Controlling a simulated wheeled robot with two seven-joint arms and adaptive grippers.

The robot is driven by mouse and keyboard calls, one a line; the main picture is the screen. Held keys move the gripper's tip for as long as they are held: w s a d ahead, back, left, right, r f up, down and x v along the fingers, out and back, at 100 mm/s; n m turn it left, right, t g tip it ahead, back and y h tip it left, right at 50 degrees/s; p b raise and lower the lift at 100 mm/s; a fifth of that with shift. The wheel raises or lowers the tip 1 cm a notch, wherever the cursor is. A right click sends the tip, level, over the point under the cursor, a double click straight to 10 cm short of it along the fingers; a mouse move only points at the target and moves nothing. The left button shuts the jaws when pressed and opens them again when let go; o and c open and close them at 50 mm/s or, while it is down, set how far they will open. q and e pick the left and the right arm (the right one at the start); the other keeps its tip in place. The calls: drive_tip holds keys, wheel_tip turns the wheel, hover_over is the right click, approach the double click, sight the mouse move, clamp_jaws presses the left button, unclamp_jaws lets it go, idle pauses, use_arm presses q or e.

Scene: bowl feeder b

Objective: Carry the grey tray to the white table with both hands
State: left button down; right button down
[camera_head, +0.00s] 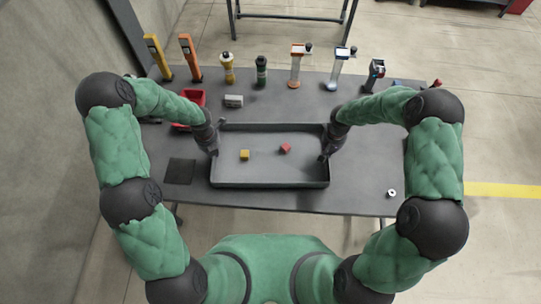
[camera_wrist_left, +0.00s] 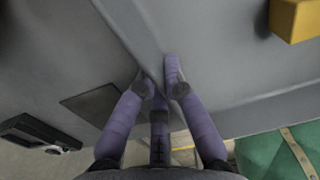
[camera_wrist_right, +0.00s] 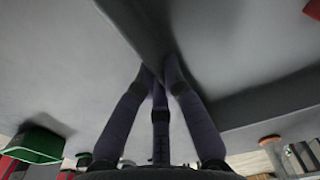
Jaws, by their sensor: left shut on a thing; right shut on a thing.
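The grey tray (camera_head: 270,176) is on the dark grey table, near its front edge in the head view. It holds a yellow block (camera_head: 244,155) and a red block (camera_head: 285,148). My left gripper (camera_head: 214,150) is shut on the tray's left wall; the left wrist view shows its fingers (camera_wrist_left: 158,75) on both sides of the wall. My right gripper (camera_head: 326,154) is shut on the tray's right wall; its fingers (camera_wrist_right: 158,75) also straddle the wall in the right wrist view. I cannot tell whether the tray touches the table. No white table shows clearly.
On the table (camera_head: 365,190), several bottles and tools stand along the back edge. A red bin (camera_head: 190,108) and a small grey block (camera_head: 234,101) lie behind the tray. A dark flat square (camera_head: 180,171) lies left of it, and a small ring (camera_head: 391,193) lies right.

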use_arm(q)
drive_tip(key=shift+r+p, duration=2.15)
drive_tip(key=shift+r, duration=0.25)
